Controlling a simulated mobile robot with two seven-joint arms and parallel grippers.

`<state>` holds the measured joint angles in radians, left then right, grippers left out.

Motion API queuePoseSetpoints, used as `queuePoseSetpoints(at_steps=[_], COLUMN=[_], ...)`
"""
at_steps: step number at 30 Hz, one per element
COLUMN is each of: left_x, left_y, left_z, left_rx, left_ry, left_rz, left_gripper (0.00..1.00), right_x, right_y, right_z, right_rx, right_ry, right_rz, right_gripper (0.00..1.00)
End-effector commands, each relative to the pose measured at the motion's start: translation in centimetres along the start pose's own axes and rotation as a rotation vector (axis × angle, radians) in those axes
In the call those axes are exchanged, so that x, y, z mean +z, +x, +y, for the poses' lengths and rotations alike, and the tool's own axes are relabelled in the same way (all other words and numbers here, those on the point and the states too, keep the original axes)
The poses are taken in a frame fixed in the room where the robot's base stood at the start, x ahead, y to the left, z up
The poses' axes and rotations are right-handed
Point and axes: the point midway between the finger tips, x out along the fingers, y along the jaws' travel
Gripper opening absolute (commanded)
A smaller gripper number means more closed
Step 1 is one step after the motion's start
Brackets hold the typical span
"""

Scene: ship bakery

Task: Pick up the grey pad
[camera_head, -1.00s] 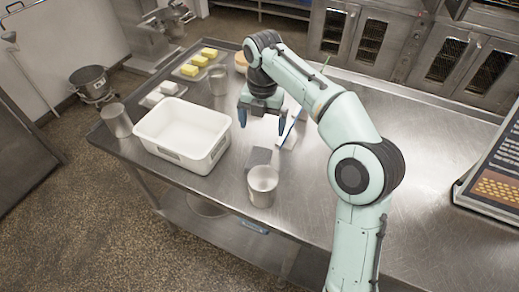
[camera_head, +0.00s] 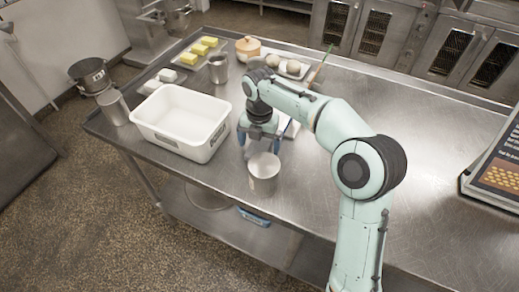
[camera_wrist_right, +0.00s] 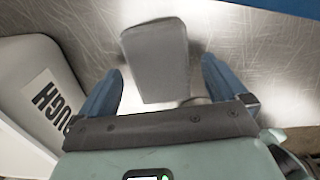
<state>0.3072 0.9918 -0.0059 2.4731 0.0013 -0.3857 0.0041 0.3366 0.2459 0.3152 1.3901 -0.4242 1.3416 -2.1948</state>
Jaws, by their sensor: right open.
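The grey pad (camera_wrist_right: 158,62) lies on the steel table in the right wrist view, ahead of and partly between the two blue fingers. My right gripper (camera_wrist_right: 160,88) is open and empty, with one finger on each side of the pad's near part. In the head view my right gripper (camera_head: 257,140) points down over the table between the white bin and a metal cup. The pad is hidden behind the gripper there. My left gripper is not in view.
The white bin (camera_head: 160,139) stands just left of the gripper, and its label shows close by in the wrist view. A metal cup (camera_head: 263,176) stands close in front. The table's right side is largely clear.

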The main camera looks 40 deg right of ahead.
Motion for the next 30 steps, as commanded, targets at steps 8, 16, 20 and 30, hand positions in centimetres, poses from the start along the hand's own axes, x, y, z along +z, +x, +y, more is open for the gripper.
queuePoseSetpoints(at_steps=[8,16,20,30], left_x=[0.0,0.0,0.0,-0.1], left_y=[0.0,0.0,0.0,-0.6], left_z=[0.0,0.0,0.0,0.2], left_rx=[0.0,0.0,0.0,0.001], left_ry=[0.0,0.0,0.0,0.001], left_rz=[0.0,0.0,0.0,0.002], left_gripper=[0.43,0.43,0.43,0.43], right_x=[0.0,0.0,0.0,0.1], right_y=[0.3,0.2,0.2,-2.2], right_z=[0.0,0.0,0.0,0.1], right_rx=[0.0,0.0,0.0,0.003], right_ry=[0.0,0.0,0.0,-0.001], right_rz=[0.0,-0.001,-0.001,-0.004], right_gripper=[0.96,0.39,0.39,0.39])
